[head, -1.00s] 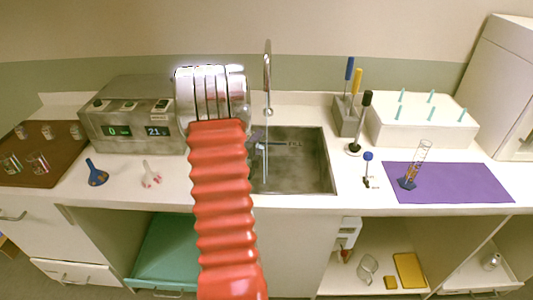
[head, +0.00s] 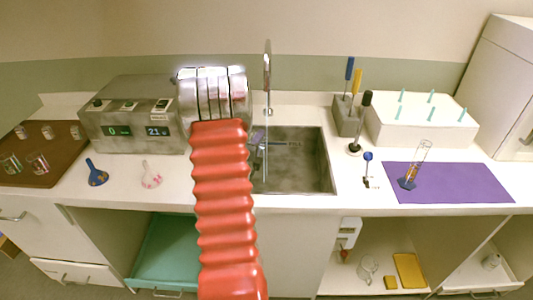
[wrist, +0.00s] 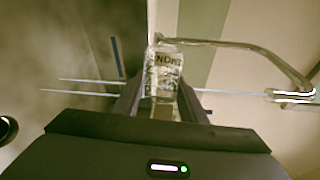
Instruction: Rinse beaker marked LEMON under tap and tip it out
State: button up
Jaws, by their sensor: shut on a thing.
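In the wrist view my gripper (wrist: 160,98) is shut on a clear glass beaker (wrist: 164,70). Its pale label is partly readable as letters of LEMON, turned in the picture. The silver tap (head: 267,78) arches over the sink (head: 310,165); its curved pipe also shows in the wrist view (wrist: 262,57). A thin pale stream (wrist: 235,92) runs from the tap's nozzle towards the beaker, and thin streaks show beyond it. Whether water enters the beaker, I cannot tell. In the head view my arm hides most of the gripper and the beaker.
A grey device with displays (head: 135,115) stands left of the sink. A brown tray (head: 65,168) with glass beakers is at far left. Blue (head: 96,173) and pale (head: 150,176) funnels lie nearby. Right are a purple mat (head: 470,185) with a cylinder (head: 418,160) and a pegged white block (head: 420,125).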

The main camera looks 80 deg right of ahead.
jog(key=shift+s+r+m, duration=0.1)
jog(key=shift+r+m, duration=0.1)
jog(key=shift+m, duration=0.1)
jog(key=shift+s+r+m+h, duration=0.1)
jog(key=shift+r+m+h, duration=0.05)
jog(key=shift+m+h, duration=0.15)
jog(key=shift+s+a+r+m+h, duration=0.15)
jog(key=shift+r+m+h, duration=0.15)
jog(key=shift+r+m, duration=0.3)
dwell(0.6)
dwell(0.4)
jog(key=shift+w+f+n+y, duration=0.2)
jog(key=shift+f+n+y, duration=0.1)
jog(key=shift+f+n, duration=0.3)
jog(key=shift+w+f+n+y, duration=0.15)
jog(key=shift+f+n+y, duration=0.2)
jog(key=shift+n, duration=0.35)
jog(key=shift+w+d, duration=0.1)
jog(key=shift+d, duration=0.1)
jog(key=shift+w+d+f+n+g+y, duration=0.2)
jog(key=shift+w+n+y, duration=0.15)
jog(key=shift+n, duration=0.35)
jog(key=shift+w+d+f+n+g+y, duration=0.15)
jog(key=shift+w+n+g+y, duration=0.15)
jog(key=shift+n, duration=0.4)
jog(key=shift+w+d+f+n+g+y, duration=0.1)
jog(key=shift+w+f+n+y, duration=0.25)
jog(key=shift+n, duration=0.35)
jog(key=shift+r, duration=0.1)
